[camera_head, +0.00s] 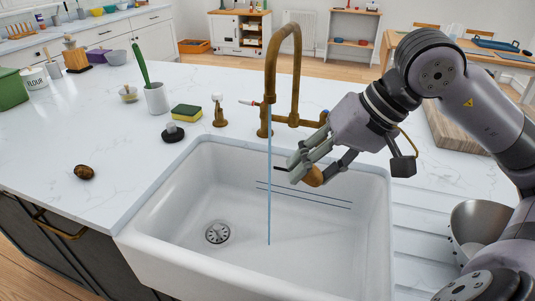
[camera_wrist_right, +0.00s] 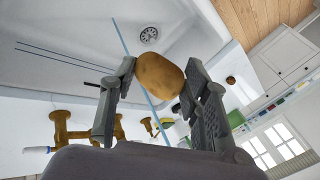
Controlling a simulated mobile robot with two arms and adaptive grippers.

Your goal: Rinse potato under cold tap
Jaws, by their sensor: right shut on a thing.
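A brown potato (camera_head: 314,177) is held over the white sink (camera_head: 180,262) between the fingers of my right gripper (camera_head: 304,168). In the right wrist view the potato (camera_wrist_right: 159,75) sits between both fingertips of the right gripper (camera_wrist_right: 160,82). The brass tap (camera_head: 272,75) stands behind the sink. A thin blue water stream (camera_head: 269,190) falls from it into the basin. In the head view the potato is to the right of the stream, apart from it. In the wrist view the stream (camera_wrist_right: 122,38) passes behind the potato. My left gripper is not in view.
A darker brown potato-like item (camera_head: 84,172) lies on the counter left of the sink. A metal bowl (camera_head: 478,225) is at right.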

